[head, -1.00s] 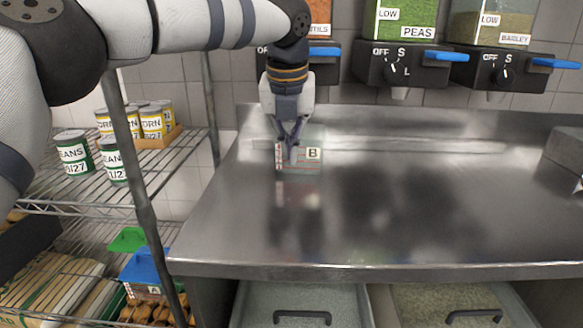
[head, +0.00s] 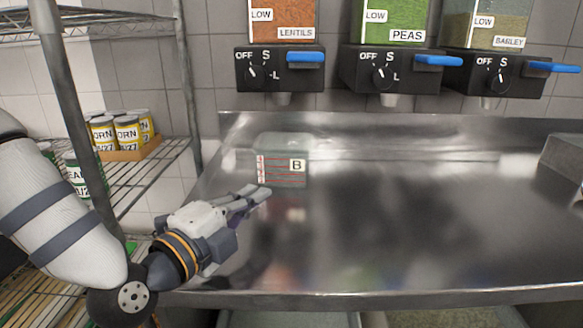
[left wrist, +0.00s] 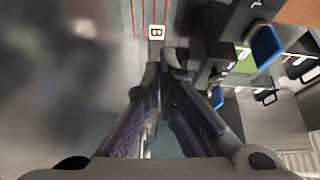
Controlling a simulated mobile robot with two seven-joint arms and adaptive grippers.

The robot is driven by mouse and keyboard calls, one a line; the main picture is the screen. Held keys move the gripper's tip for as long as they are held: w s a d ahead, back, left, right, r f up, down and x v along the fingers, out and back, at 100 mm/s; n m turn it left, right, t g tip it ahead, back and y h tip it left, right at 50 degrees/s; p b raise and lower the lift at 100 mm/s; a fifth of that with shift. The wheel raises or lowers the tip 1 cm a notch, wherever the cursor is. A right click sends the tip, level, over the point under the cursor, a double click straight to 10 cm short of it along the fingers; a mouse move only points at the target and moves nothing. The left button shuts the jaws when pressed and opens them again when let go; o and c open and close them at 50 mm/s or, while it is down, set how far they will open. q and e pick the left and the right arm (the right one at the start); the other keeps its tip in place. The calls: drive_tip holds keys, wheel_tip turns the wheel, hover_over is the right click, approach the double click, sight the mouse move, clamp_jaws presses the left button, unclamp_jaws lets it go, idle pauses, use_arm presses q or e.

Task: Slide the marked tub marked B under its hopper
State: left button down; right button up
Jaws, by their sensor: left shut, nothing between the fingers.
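The clear tub marked B (head: 283,178) stands upright on the steel counter, roughly below the lentils hopper (head: 281,68) in the head view. It has red level lines and a white B label, which also shows in the left wrist view (left wrist: 157,32). The hopper's short spout (head: 283,99) is well above the tub; their depth match is hard to judge. My left gripper (head: 264,191) is shut and empty, its fingertips in front of the tub's lower left. I cannot tell whether they touch it. My right gripper is not in view.
Peas (head: 392,68) and barley (head: 492,72) hoppers hang to the right on the tiled wall. The steel counter (head: 400,220) is clear right of the tub. A wire shelf with corn cans (head: 128,133) stands at the left.

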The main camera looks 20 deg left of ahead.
sight(286, 160)
use_arm(q)
drive_tip(key=shift+s+d+f+m+h, duration=0.1)
drive_tip(key=shift+s+d+m+h, duration=0.5)
drive_tip(key=shift+m, duration=0.1)
drive_tip(key=shift+w+d+f+b, duration=0.2)
drive_tip(key=shift+w+b, duration=0.2)
drive_tip(key=shift+w, duration=0.15)
drive_tip(key=shift+w+d+f+b, duration=0.2)
drive_tip(key=shift+w+b, duration=0.2)
drive_tip(key=shift+w, duration=0.15)
drive_tip(key=x, duration=0.7)
drive_tip(key=shift+w+r+b, duration=0.15)
drive_tip(key=shift+r+b, duration=0.05)
drive_tip(key=shift+b, duration=0.15)
drive_tip(key=shift+w+a+r, duration=0.1)
drive_tip(key=shift+w+a, duration=0.15)
drive_tip(key=shift+w, duration=0.35)
drive_tip(key=shift+w+a+r, duration=0.1)
drive_tip(key=shift+w+a, duration=0.2)
drive_tip(key=shift+w, duration=0.35)
drive_tip(key=shift+w+a, duration=0.3)
drive_tip(key=shift+w, duration=0.3)
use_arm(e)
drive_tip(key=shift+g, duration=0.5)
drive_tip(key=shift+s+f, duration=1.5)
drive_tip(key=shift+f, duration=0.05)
